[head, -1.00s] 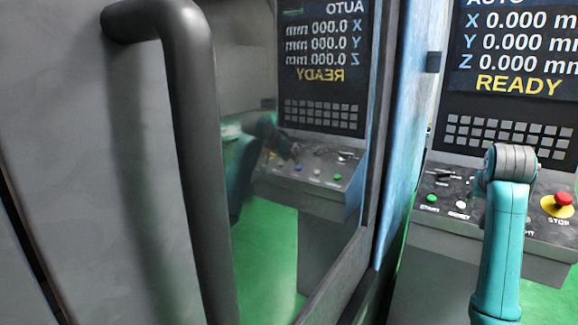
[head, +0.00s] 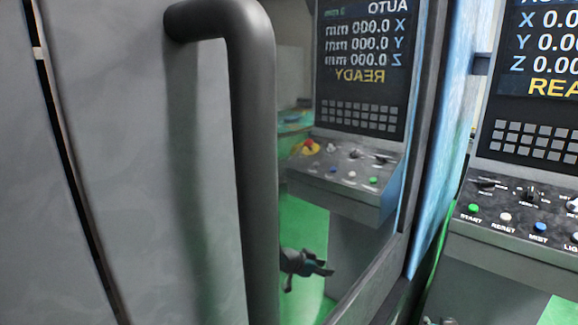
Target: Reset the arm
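My arm has left the direct head view, apart from a small dark piece at the bottom edge that may be part of it. A dark gripper with a bit of teal, which looks like my gripper (head: 326,268), shows as a small mirror image in the door glass. It is low, below the mirrored control panel and over the green floor. It appears to hold nothing. Its fingers are too small to tell open from shut.
A grey machine door with a thick dark vertical handle (head: 254,150) fills the left and centre. Its glass (head: 345,240) mirrors the panel. At right stand the control panel (head: 520,215), with a green start button (head: 473,209), and a screen (head: 540,60), partly cut off.

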